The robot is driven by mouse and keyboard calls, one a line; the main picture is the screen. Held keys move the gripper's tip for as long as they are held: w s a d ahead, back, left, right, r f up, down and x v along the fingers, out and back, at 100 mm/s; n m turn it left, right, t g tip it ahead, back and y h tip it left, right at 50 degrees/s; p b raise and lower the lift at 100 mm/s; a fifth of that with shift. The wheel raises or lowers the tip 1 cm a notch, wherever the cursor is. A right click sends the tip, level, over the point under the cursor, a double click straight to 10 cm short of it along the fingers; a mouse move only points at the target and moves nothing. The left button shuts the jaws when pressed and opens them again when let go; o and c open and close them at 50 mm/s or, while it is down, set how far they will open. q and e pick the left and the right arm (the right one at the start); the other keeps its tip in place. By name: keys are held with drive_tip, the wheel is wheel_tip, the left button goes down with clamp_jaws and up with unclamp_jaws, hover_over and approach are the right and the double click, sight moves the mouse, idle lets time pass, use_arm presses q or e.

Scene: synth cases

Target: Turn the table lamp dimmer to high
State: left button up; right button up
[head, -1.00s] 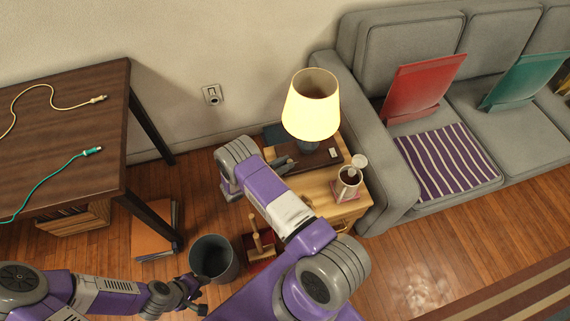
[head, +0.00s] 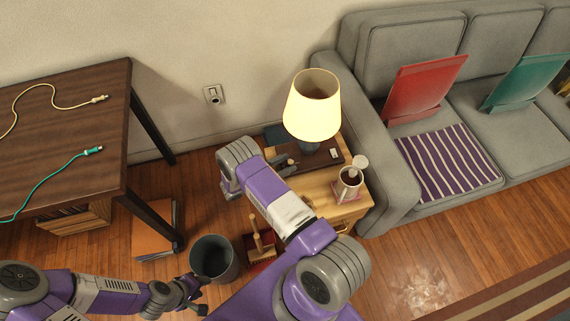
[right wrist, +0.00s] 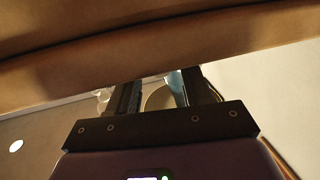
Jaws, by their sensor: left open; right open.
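The table lamp (head: 313,105) stands lit on a small wooden side table (head: 322,189), with a cream shade and a blue-grey stem. A dark flat board or base (head: 322,158) lies under it, with a small pale piece (head: 334,153) near its right end; I cannot tell whether this is the dimmer. My right gripper (head: 285,163) is open at the left of the lamp's stem, partly hidden by my arm. In the right wrist view its fingers (right wrist: 158,92) are apart, with a bluish piece and a rounded pale shape behind them. My left gripper (head: 190,292) is open beside the bin.
The grey sofa (head: 375,150) is close on the right. A dark bin (head: 213,259) and a wooden stand (head: 260,240) are on the floor. A brown table (head: 75,130) stands left.

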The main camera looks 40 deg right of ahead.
drive_tip(key=v, duration=0.7)
drive_tip(key=shift+a+p, duration=0.3)
drive_tip(key=shift+p, duration=0.15)
